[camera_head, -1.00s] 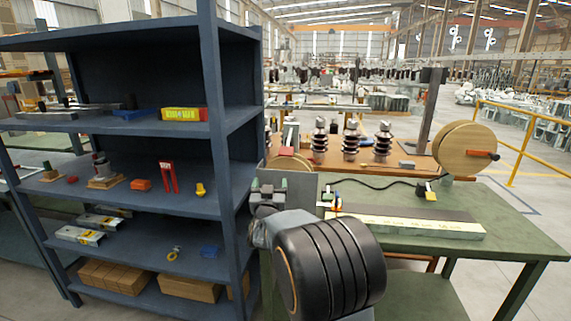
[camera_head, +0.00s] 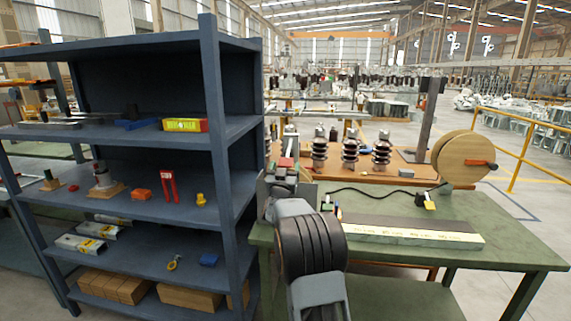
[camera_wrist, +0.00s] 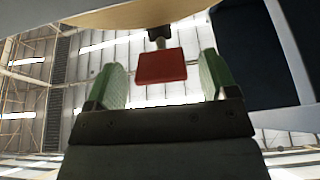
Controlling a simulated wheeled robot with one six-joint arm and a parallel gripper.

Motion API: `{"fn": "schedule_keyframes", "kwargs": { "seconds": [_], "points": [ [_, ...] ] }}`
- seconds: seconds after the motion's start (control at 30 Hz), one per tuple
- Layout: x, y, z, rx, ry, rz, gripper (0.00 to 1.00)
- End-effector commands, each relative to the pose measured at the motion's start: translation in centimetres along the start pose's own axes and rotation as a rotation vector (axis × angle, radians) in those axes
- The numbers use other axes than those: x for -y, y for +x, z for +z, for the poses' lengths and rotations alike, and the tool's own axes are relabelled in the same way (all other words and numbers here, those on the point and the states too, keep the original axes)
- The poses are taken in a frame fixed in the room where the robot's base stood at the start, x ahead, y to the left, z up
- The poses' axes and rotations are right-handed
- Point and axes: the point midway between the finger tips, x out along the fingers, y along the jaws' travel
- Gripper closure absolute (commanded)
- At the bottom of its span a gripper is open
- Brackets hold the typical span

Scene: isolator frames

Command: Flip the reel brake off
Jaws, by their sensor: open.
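In the wrist view a red paddle (camera_wrist: 160,66) on a short dark stem hangs below a pale wooden disc (camera_wrist: 135,14), seen only in part. It looks like the reel brake lever. My gripper (camera_wrist: 160,78) is open, its green-padded fingers standing on either side of the paddle with gaps at both sides. In the head view my gripper (camera_head: 284,172) is at the left end of the green table, beside the shelf post. A bit of red (camera_head: 287,162) shows at it. The reel there is mostly hidden behind my arm.
A blue shelf rack (camera_head: 216,150) stands close on the left. The green table (camera_head: 500,255) carries a long labelled bar (camera_head: 410,234) and a black cable. A wooden reel (camera_head: 455,155) with an orange-red handle stands at right. Insulators (camera_head: 351,150) stand behind.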

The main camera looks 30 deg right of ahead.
Motion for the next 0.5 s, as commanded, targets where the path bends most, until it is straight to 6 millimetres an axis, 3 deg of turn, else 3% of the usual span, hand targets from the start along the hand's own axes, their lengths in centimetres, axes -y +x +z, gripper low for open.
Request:
{"fn": "schedule_keyframes", "kwargs": {
  "seconds": [0.2, 0.5],
  "points": [
    [0.0, 1.33, 0.02, 0.001, 0.0, 0.0, 0.21],
    [-0.01, 1.48, 0.05, 0.001, 0.0, 0.0, 0.21]
  ]
}}
